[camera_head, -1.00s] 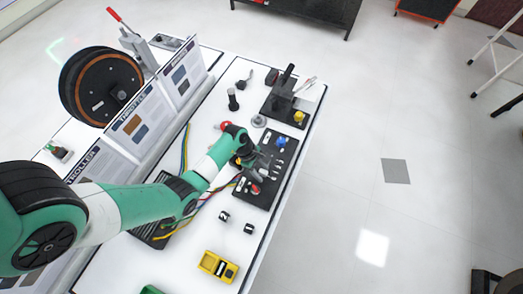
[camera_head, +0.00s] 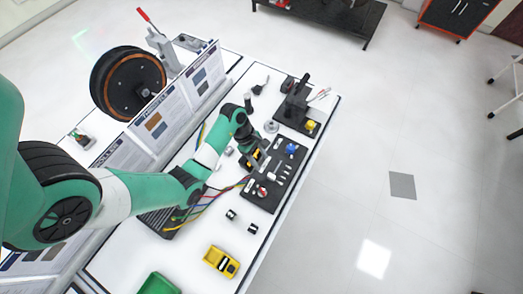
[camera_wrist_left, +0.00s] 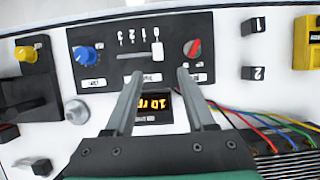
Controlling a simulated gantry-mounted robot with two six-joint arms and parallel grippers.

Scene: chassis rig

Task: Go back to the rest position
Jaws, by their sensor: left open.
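My left arm comes in from the left in the head view and reaches over the workbench (camera_head: 195,262). My left gripper (camera_head: 256,160) is over the near side of a black control panel (camera_head: 262,198). In the left wrist view the gripper (camera_wrist_left: 160,75) has its two fingers spread with nothing between them. Beyond the fingertips the panel shows a blue knob (camera_wrist_left: 88,55), a white slider (camera_wrist_left: 157,50) and a red knob (camera_wrist_left: 193,48). A lit display (camera_wrist_left: 155,102) shows below and between the fingers. My right gripper is not in view.
A wheel (camera_head: 128,84) and upright printed boards (camera_head: 152,124) stand along the bench's left side. Coloured wires (camera_head: 212,196) run beside the panel. A yellow device (camera_head: 221,262) and small black blocks lie nearer. Open floor is on the right.

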